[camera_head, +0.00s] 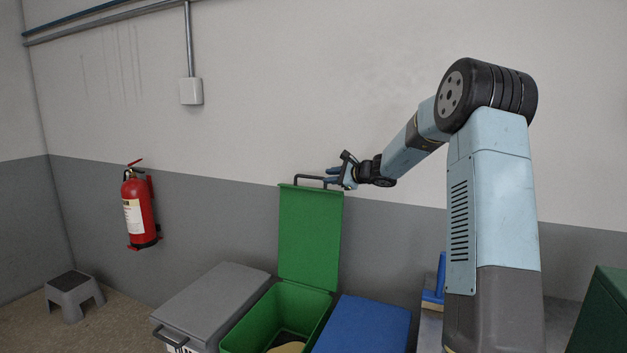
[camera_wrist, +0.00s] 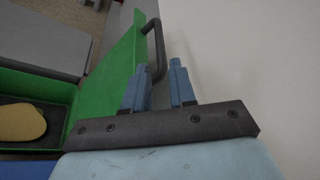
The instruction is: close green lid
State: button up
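The green lid (camera_head: 310,235) stands upright, raised at the back of the green bin (camera_head: 265,325). A dark handle (camera_head: 311,178) sits along its top edge. My gripper (camera_head: 331,176) is at the right end of this handle, by the lid's top right corner. In the wrist view the lid (camera_wrist: 112,75) is left of my gripper (camera_wrist: 160,68), and the handle (camera_wrist: 154,45) reaches toward the fingers. The two blue fingers are apart with a gap between them. The handle's end is close to the left finger; I cannot tell whether they touch.
A closed grey bin (camera_head: 215,300) stands left of the green bin and a closed blue bin (camera_head: 365,325) stands right. Inside the green bin lies a tan item (camera_wrist: 22,122). A wall is close behind. A fire extinguisher (camera_head: 138,208) and a grey stool (camera_head: 74,292) are at left.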

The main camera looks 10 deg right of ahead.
aim_at(314, 178)
jog(key=x, duration=0.8)
jog(key=shift+w+a+f, duration=0.1)
jog(key=shift+w+a, duration=0.1)
jog(key=shift+w, duration=0.05)
jog(key=shift+c, duration=0.4)
grip_shut()
